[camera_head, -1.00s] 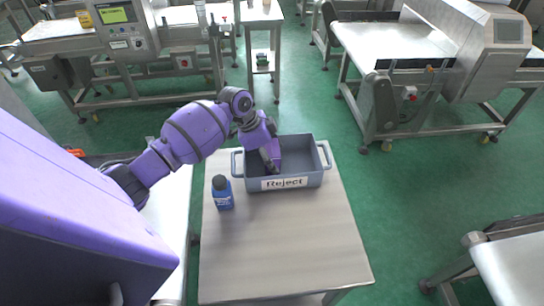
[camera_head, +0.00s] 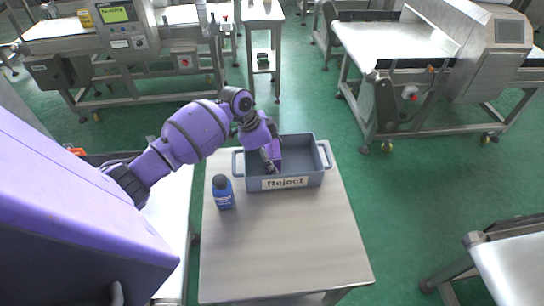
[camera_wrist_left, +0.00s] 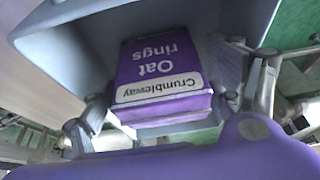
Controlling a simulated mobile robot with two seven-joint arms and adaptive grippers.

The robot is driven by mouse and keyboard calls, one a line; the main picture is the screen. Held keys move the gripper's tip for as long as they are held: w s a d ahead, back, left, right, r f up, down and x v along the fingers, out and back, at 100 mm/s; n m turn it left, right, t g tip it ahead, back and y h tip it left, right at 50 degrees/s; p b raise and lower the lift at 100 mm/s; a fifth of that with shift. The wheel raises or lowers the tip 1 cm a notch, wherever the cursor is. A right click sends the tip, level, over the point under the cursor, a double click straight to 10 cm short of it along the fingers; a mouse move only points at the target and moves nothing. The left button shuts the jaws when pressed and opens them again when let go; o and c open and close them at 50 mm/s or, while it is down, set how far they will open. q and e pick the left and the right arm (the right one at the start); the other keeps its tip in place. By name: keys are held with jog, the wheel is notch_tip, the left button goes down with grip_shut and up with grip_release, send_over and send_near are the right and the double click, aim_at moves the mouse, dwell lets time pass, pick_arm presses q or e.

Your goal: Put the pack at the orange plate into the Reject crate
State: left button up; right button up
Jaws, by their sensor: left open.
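The purple Crumbleway Oat rings pack (camera_wrist_left: 160,70) is inside the grey-blue Reject crate (camera_head: 285,183). In the head view the pack (camera_head: 275,150) shows as a purple patch, partly hidden by my left gripper (camera_head: 269,160). That gripper reaches down into the crate from the left and is open. In the left wrist view its fingers (camera_wrist_left: 165,98) stand on either side of the pack; I cannot tell whether they touch it. The crate wall (camera_wrist_left: 75,45) rises behind the pack there. My right gripper is not in view.
The crate stands at the back of a small steel table (camera_head: 285,245). A blue bottle (camera_head: 222,192) stands close to the crate's left front. The table's front is clear. Conveyor machines (camera_head: 125,40) stand behind, with another (camera_head: 440,60) at right.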

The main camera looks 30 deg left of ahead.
pick_arm(q)
jog(key=v, duration=1.1)
jog(key=shift+r+p, duration=0.3)
jog(key=shift+r, duration=0.05)
jog(key=shift+s+f, duration=0.1)
jog(key=shift+s, duration=0.1)
